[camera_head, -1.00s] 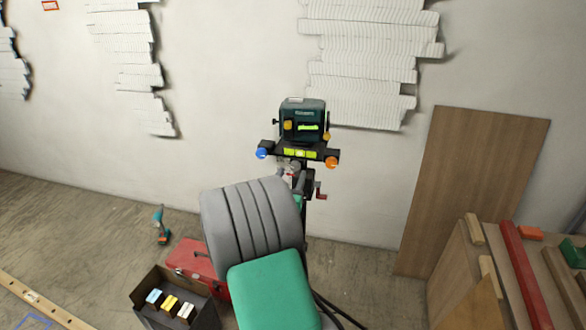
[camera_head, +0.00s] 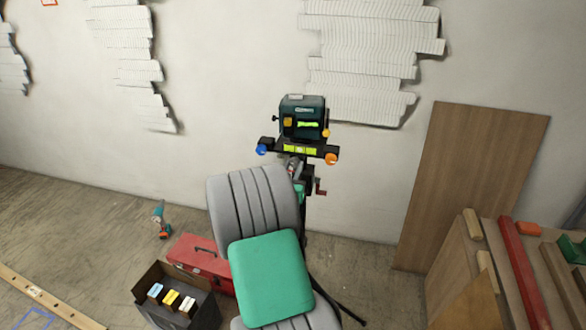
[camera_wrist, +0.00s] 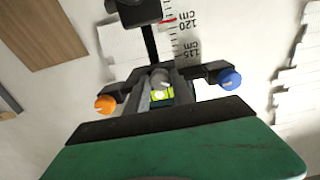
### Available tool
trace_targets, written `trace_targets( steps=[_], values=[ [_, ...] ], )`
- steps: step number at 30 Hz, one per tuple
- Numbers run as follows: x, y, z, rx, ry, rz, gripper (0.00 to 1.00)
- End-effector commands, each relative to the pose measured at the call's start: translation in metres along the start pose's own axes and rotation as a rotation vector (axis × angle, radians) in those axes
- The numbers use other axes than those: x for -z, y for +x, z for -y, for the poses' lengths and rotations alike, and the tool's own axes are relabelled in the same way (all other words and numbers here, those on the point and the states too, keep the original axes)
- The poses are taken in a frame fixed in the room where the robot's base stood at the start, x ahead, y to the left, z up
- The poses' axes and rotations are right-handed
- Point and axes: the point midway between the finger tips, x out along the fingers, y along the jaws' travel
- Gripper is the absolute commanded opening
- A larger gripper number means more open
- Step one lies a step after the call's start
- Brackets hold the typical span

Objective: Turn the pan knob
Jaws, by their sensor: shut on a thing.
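A dark green instrument (camera_head: 302,117) stands on a black platform with a yellow-green level vial (camera_head: 299,149). A blue knob (camera_head: 262,150) is at its left end and an orange knob (camera_head: 331,159) at its right end. In the wrist view, upside down, the orange knob (camera_wrist: 105,104) is left and the blue knob (camera_wrist: 230,79) right. My gripper (camera_wrist: 160,76) is shut on a small grey knob (camera_wrist: 160,79), apparently the pan knob, just under the platform. In the head view my gripper (camera_head: 294,167) is partly covered by my own arm.
A red-handled crank (camera_head: 320,187) is close to the right of my gripper. A wooden board (camera_head: 473,190) leans on the wall at right. A red toolbox (camera_head: 203,258), an open black box (camera_head: 151,281) and a drill (camera_head: 160,220) are on the floor at left.

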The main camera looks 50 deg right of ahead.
Motion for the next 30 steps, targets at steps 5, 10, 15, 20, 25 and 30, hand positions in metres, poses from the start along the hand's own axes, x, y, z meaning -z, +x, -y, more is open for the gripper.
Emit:
trace_targets(
  steps=[5, 10, 15, 20, 25, 30],
  values=[
    [0.0000, -0.0001, 0.0001, 0.000, 0.000, 0.000, 0.00],
    [0.0000, -0.0001, 0.0001, 0.000, -0.002, 0.000, 0.00],
    [-0.0003, -0.0001, 0.0001, 0.000, -0.027, 0.000, 0.00],
    [-0.0008, -0.0001, 0.0002, 0.001, -0.090, -0.001, 0.00],
    [-0.0014, -0.0001, 0.0000, 0.001, -0.205, -0.001, 0.00],
    [-0.0010, -0.0002, -0.0005, 0.000, -0.358, -0.001, 0.00]
  ],
)
